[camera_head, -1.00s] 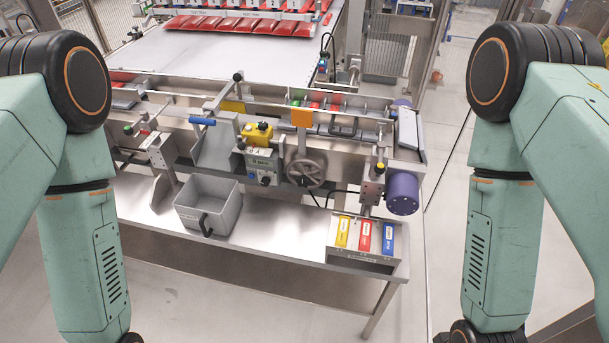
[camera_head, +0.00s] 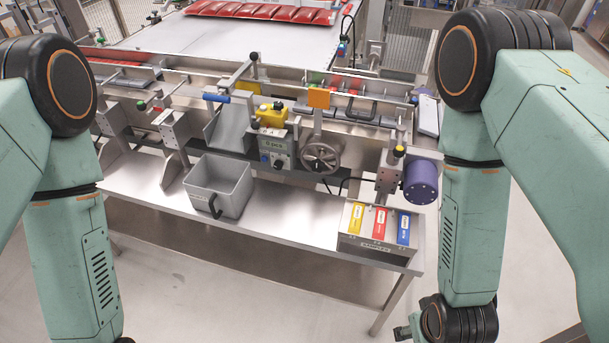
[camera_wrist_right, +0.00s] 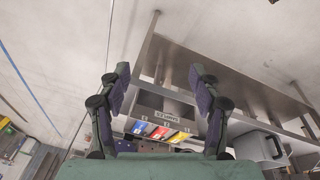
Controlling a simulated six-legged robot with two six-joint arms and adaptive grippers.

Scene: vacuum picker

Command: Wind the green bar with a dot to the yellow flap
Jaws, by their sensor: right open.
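A small green piece (camera_head: 317,77), too small to tell whether it has a dot, lies in the conveyor channel behind the orange flap (camera_head: 318,98). The yellow flap (camera_head: 249,86) stands farther left on the channel, partly behind a lever. A grey handwheel (camera_head: 321,154) is mounted on the front of the machine below the orange flap. My right gripper (camera_wrist_right: 160,76) is open and empty in the right wrist view, with the bench beyond its fingers. It is low, in front of the bench and away from the handwheel. My left gripper is out of view.
A grey bin (camera_head: 218,188) and a samples box (camera_head: 380,230) with yellow, red and blue slots stand on the steel bench (camera_head: 285,215). A purple motor (camera_head: 420,182) sits at the right end. The floor in front is clear.

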